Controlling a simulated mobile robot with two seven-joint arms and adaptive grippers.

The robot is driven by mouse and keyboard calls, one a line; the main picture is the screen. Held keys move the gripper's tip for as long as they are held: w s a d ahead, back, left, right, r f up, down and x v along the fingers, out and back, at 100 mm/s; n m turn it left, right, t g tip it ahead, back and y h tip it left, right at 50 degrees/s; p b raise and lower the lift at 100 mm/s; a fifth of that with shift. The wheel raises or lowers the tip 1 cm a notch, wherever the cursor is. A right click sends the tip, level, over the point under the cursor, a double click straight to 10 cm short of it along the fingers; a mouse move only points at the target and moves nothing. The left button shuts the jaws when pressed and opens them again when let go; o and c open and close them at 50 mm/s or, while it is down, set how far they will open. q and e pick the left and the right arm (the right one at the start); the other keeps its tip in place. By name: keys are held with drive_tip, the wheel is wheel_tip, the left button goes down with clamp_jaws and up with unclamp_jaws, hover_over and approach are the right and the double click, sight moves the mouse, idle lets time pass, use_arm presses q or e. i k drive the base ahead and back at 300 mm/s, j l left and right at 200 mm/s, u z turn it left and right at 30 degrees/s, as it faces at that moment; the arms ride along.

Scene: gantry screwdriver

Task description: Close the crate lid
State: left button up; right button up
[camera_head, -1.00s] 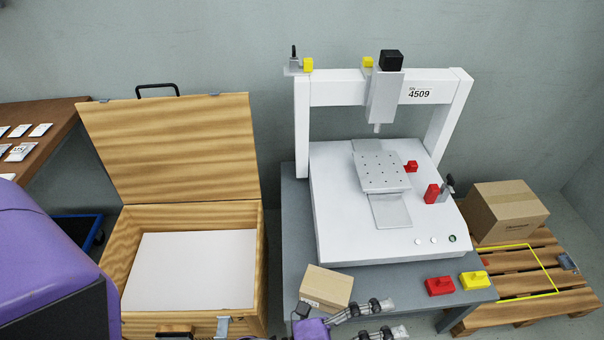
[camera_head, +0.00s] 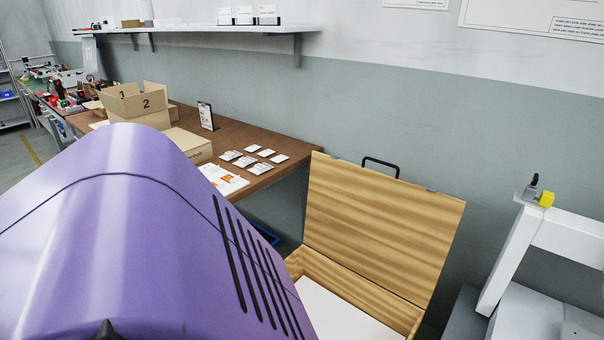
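The wooden crate (camera_head: 408,316) stands against the wall right of centre, partly cut off by the bottom edge and hidden on the left by my purple arm. Its lid (camera_head: 383,228) is open, standing up and leaning back, with a black handle (camera_head: 381,163) at its top edge. A white sheet or panel (camera_head: 340,316) lies inside the crate. My purple arm fills the lower left of the view. Neither of my grippers shows in the current view.
A brown workbench (camera_head: 262,137) along the wall holds white packets, papers and cardboard boxes (camera_head: 137,102). A shelf (camera_head: 190,28) is above it. A white gantry machine (camera_head: 510,255) stands right of the crate with a gap between.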

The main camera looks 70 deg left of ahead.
sight(398, 234)
drive_tip(key=u, duration=1.7)
